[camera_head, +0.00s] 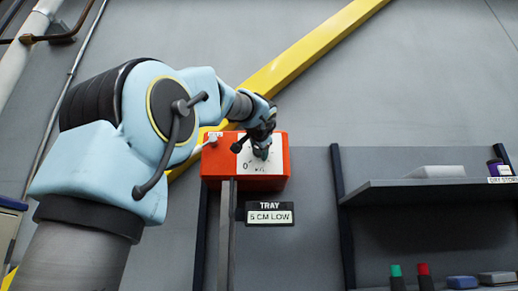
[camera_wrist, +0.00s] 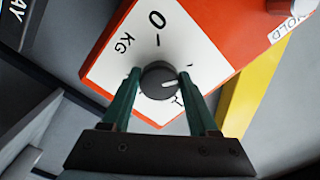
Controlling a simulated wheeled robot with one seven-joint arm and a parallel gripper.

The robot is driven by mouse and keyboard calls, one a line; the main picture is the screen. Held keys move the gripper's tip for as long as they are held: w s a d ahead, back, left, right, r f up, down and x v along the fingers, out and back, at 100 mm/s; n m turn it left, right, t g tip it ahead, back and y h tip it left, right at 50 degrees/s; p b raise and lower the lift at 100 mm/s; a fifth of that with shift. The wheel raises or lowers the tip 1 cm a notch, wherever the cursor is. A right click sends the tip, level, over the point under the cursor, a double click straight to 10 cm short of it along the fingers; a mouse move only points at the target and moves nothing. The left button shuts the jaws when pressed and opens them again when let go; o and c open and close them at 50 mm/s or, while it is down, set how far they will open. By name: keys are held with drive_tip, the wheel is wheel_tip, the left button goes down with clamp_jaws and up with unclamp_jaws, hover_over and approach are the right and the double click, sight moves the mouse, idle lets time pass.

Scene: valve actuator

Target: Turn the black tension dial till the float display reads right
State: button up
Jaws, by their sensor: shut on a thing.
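The black tension dial (camera_wrist: 157,80) sits on the white scale plate (camera_wrist: 115,62) of an orange-red box (camera_head: 275,182). The plate is marked "0" and "KG", and a white pointer line shows on the dial. My gripper (camera_wrist: 158,82) is shut on the dial, one green finger on each side of it. In the head view my gripper (camera_head: 262,148) is at the front of the box and hides most of the dial. The float display (camera_head: 269,217), below the box, reads "TRAY 5 CM LOW".
A white-tipped lever (camera_head: 212,142) sticks out at the box's left, by a label. A shelf (camera_head: 430,190) with a grey block and a dark jar stands at the right. A yellow beam (camera_head: 310,50) runs diagonally behind my arm.

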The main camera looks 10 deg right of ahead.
drive_tip(key=m+p, duration=0.4)
drive_tip(key=m, duration=0.9)
drive_tip(key=m+p, duration=0.5)
drive_tip(key=m, duration=0.8)
drive_tip(key=shift+d+r+m, duration=0.15)
drive_tip(key=shift+d+m, duration=0.05)
drive_tip(key=shift+m, duration=0.1)
idle(0.4)
drive_tip(key=o, duration=1.4)
drive_tip(key=shift+r, duration=0.1)
drive_tip(key=s+b, duration=0.1)
drive_tip(key=s, duration=0.2)
drive_tip(key=s+a+b, duration=0.1)
drive_tip(key=s, duration=0.3)
drive_tip(key=s+a+b, duration=0.1)
drive_tip(key=s, duration=0.2)
drive_tip(key=shift+s, duration=0.35)
